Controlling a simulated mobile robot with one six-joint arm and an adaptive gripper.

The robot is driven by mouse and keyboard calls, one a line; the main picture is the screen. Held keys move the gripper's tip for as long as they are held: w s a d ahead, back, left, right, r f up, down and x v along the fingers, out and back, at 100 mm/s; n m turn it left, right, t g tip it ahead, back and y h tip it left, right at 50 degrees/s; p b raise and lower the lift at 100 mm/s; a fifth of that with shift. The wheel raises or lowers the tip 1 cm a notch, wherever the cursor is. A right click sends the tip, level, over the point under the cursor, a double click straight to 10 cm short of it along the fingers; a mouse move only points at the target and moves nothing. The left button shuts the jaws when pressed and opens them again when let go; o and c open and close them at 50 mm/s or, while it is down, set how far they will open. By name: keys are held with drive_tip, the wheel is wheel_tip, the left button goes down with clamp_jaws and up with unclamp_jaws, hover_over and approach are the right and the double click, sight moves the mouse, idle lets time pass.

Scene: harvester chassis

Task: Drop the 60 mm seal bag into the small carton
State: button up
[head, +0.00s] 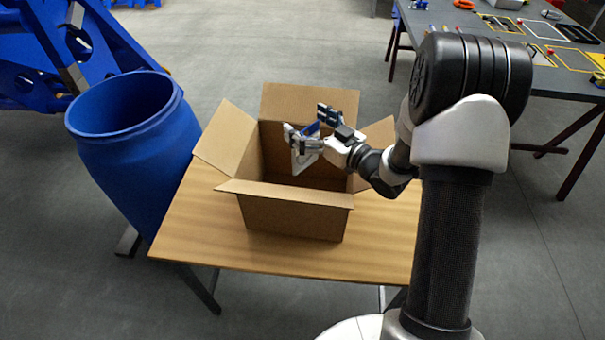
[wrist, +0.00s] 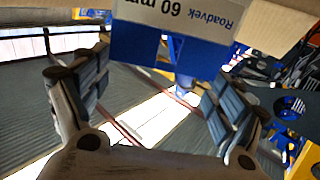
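The small carton (head: 290,213) is an open brown cardboard box on a wooden table, its flaps spread outward. My gripper (head: 313,131) is over the carton's opening, coming in from the right. A blue piece (head: 311,129) spans its two fingers. In the wrist view, the 60 mm seal bag (wrist: 171,44) shows its blue face and a white label reading "Roadvek 60 mm" upside down, between the fingertips of my gripper (wrist: 160,85). The fingers stand apart by about its width and appear shut on it. Its upper part is cut off by the frame.
The wooden table (head: 215,240) has bare room around the carton. A blue barrel (head: 135,150) stands against its left side, with a blue machine frame (head: 70,50) behind. A dark workbench (head: 480,25) with tools and parts is at the back right.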

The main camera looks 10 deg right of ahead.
drive_tip(key=shift+o, duration=0.8)
drive_tip(key=shift+r, duration=0.1)
wheel_tip(320, 180, up, 10)
idle(0.3)
